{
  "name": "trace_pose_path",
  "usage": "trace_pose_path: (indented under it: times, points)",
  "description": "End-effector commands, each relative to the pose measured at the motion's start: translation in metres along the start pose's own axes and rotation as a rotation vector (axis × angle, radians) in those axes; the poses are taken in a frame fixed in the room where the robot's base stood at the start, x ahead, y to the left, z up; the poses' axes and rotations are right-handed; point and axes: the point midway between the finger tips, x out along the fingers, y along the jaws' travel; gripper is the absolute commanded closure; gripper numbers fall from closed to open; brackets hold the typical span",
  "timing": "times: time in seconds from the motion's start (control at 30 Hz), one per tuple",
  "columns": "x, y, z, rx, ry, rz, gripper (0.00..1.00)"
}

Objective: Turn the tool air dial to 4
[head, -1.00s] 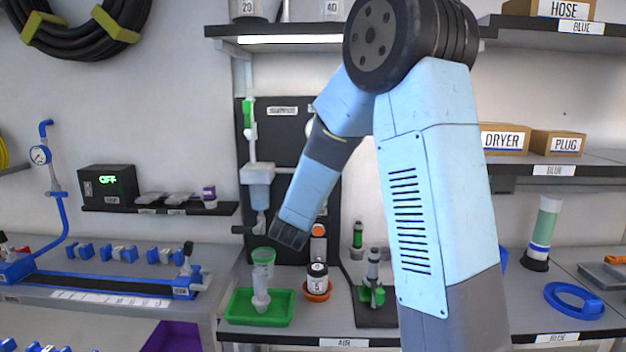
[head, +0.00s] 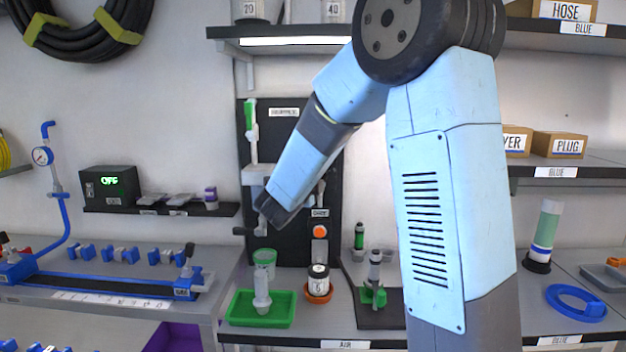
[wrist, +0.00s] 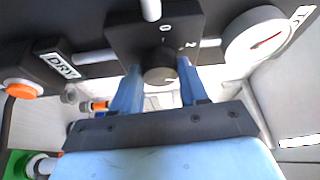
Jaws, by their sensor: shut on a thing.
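I cannot read the exact setting the dial points to. In the head view my gripper (head: 267,213) is at the black panel (head: 295,135), in front of its left part, and hides the dial.
A white gauge (wrist: 259,42) with a red needle sits close right of the dial. An orange button (wrist: 22,88) by a DRY label is at left. Below my gripper in the head view are a green tray (head: 243,313) with a funnel piece and a labelled jar (head: 318,281).

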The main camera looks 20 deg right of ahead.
Motion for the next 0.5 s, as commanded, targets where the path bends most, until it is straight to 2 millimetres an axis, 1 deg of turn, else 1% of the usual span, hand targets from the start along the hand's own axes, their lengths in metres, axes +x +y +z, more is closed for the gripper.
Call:
trace_pose_path:
  times: [0.2, 0.5]
  points:
    - [-0.0009, 0.0012, 0.0017, 0.045, -0.005, 0.023, 0.87]
    - [-0.0008, 0.0019, 0.0014, 0.056, -0.004, 0.029, 0.87]
